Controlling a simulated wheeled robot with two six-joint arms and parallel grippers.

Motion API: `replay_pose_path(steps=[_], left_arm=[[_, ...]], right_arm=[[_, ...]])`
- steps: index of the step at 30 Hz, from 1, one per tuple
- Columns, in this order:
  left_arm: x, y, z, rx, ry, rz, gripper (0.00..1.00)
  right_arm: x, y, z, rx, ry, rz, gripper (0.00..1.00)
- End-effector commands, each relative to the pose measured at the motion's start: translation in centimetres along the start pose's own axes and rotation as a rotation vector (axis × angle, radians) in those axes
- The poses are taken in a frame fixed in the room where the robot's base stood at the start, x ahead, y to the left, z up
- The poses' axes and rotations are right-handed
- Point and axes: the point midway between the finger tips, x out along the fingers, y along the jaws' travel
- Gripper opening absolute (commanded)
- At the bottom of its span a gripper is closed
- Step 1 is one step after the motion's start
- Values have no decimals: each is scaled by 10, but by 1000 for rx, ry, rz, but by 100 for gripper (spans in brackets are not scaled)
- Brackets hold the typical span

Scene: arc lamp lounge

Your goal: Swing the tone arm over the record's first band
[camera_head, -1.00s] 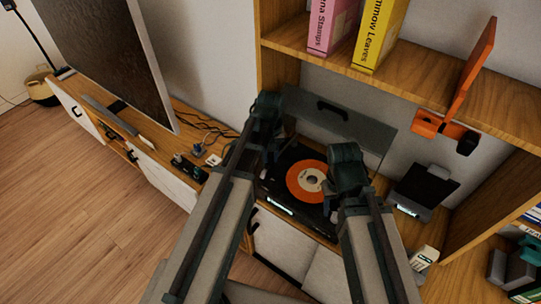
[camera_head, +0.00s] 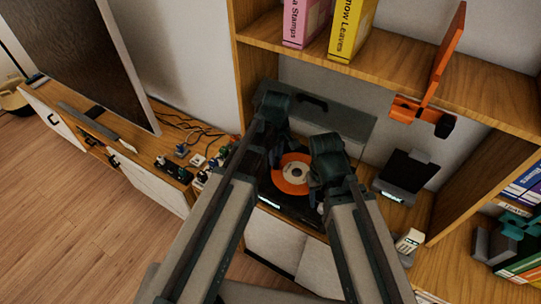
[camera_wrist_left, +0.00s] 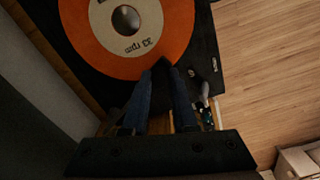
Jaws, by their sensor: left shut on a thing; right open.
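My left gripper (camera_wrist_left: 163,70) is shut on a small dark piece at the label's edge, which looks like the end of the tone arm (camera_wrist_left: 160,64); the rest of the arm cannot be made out. In the head view my left gripper (camera_head: 276,148) is at the record's left side. My right gripper (camera_head: 322,180) is open at its right; its fingertips are partly hidden.
A raised dark lid (camera_head: 320,108) stands behind the turntable. A dark stand (camera_head: 408,172) and a small white box (camera_head: 408,241) are to the right. Small items and cables crowd the left cabinet (camera_head: 165,190).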

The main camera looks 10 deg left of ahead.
Motion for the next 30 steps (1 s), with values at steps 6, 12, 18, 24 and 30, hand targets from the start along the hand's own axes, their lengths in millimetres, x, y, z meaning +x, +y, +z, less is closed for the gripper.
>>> replay_pose_path(steps=[6,12,18,24,30], left_arm=[[0,2,2,-20,0,0,0],[0,2,2,-21,0,0,0],[0,2,2,-20,0,0,44],[0,2,2,-20,0,0,57],[0,1,1,-14,0,0,57]], right_arm=[[0,0,0,0,0,0,50],[0,0,0,0,0,0,50],[0,0,0,0,0,0,50],[0,0,0,0,0,0,50],[0,0,0,0,0,0,50]])
